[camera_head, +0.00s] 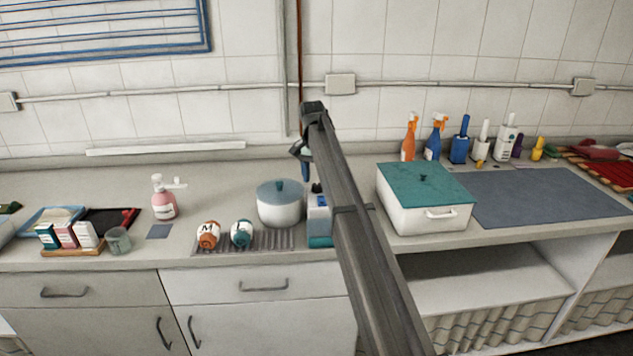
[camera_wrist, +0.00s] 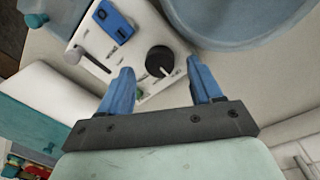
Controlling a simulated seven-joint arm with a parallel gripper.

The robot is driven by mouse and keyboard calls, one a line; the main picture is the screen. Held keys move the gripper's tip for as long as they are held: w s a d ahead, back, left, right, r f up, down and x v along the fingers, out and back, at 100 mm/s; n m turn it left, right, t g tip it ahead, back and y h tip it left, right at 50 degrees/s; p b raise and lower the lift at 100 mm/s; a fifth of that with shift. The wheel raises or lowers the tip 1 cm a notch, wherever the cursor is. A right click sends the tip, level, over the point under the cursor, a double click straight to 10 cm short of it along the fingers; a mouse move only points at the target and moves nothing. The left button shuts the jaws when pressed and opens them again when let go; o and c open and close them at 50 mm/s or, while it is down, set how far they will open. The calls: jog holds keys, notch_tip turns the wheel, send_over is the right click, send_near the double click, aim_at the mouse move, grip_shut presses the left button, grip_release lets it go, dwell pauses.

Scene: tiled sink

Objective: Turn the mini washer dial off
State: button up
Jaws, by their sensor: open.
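In the wrist view the mini washer's white control panel (camera_wrist: 95,42) carries a round black dial (camera_wrist: 159,60) with printed marks around it. The marks are too small to read and I cannot tell the dial's setting. My gripper (camera_wrist: 161,72) is open, with its blue fingertips to either side of the dial in the picture. I cannot tell whether they touch it. In the head view my gripper (camera_head: 305,168) is above the white and blue washer unit (camera_head: 319,228), which my arm partly hides.
The panel also has a blue switch (camera_wrist: 112,20) and a slider (camera_wrist: 90,58). A teal-lidded white box (camera_head: 424,205) stands to the right. The back counter left of the tub is fairly clear.

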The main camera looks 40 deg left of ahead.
aim_at(314, 184)
notch_tip(314, 184, up, 12)
jog(key=shift+a, duration=0.4)
jog(key=shift+s+f, duration=0.1)
dwell(0.4)
